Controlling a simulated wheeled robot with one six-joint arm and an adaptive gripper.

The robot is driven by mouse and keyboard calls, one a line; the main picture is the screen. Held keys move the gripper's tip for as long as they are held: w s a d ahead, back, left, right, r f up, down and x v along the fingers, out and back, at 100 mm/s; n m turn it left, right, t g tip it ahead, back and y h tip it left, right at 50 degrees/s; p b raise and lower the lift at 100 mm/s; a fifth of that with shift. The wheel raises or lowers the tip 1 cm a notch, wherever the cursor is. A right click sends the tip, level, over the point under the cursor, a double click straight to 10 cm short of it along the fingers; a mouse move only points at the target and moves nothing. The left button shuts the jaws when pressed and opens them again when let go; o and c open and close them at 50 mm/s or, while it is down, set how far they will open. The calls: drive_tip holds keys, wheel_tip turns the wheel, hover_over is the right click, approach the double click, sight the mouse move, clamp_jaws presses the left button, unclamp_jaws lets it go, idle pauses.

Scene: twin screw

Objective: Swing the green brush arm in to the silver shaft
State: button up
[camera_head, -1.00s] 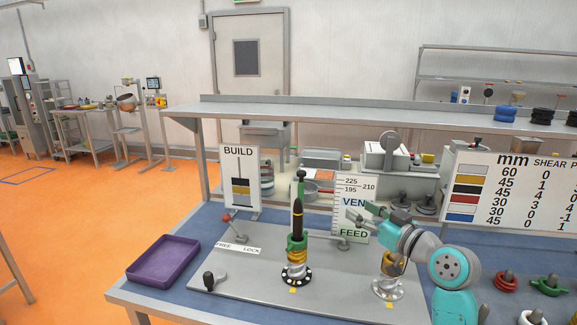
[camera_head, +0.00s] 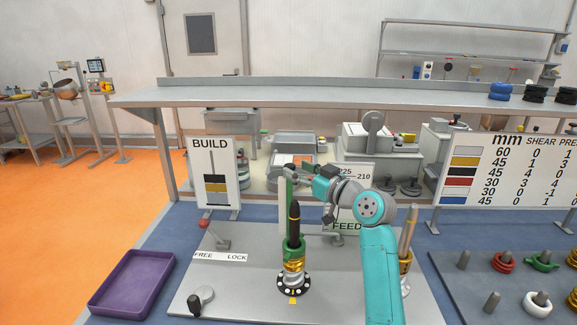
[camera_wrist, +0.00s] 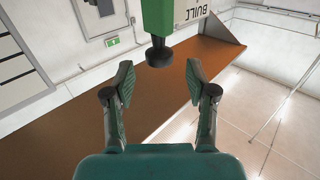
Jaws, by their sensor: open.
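The green brush arm (camera_head: 284,200) stands upright behind the black-tipped left shaft (camera_head: 294,225), which has green and gold rings low down. In the wrist view the green brush arm (camera_wrist: 157,14) hangs from the top edge and ends in a dark knob (camera_wrist: 159,53). My gripper (camera_head: 291,172) is at the top of the brush arm. In the wrist view my gripper (camera_wrist: 160,75) is open, with the knob between and just beyond its fingertips, apart from both. A pale shaft (camera_head: 409,228), seemingly the silver one, stands at right, partly hidden by my arm.
The grey base plate (camera_head: 240,280) carries both shafts and a red-knobbed lever (camera_head: 204,224) by the FREE/LOCK label. A purple tray (camera_head: 130,285) lies at left. A BUILD sign (camera_head: 212,160) stands behind. A pegboard with rings (camera_head: 465,285) is at right.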

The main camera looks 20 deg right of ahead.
sight(293, 167)
drive_tip(key=shift+x, duration=2.1)
clamp_jaws()
